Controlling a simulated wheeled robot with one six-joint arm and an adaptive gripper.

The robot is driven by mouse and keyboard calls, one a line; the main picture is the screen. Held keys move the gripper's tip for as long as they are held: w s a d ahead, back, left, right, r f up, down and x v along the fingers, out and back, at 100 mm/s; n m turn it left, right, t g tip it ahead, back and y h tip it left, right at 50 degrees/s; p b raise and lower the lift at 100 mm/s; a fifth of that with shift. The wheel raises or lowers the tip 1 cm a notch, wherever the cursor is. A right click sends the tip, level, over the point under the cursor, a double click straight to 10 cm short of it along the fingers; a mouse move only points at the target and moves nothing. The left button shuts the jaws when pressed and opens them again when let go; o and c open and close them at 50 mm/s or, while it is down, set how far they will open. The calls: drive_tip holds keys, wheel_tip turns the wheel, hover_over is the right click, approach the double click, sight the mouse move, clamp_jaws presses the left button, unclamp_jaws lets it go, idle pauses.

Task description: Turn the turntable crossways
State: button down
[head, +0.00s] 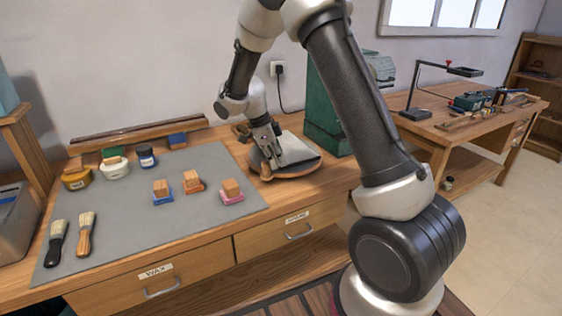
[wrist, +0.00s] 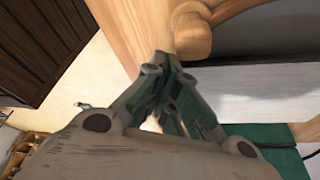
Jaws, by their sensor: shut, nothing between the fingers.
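The turntable (head: 258,168) is a round wooden disc on the bench, right of the grey mat. A wedge-like block (head: 296,150) with pale and dark faces sits on it. A short wooden knob (head: 266,171) stands at its front left edge. My gripper (head: 277,160) points down over the turntable's left part, and its fingers partly cover the block. In the wrist view my gripper (wrist: 168,65) is shut and empty, its tips close by the rounded wooden knob (wrist: 190,36). I cannot tell whether they touch it.
The grey mat (head: 125,220) holds several wax tins, small blocks on coloured pads and two brushes (head: 86,234). A green machine (head: 322,110) stands close behind and right of the turntable. Drawers (head: 300,228) face the front. A second bench (head: 430,125) stands at right.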

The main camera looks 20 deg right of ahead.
drive_tip(key=shift+w+a, duration=0.25)
drive_tip(key=shift+a, duration=0.05)
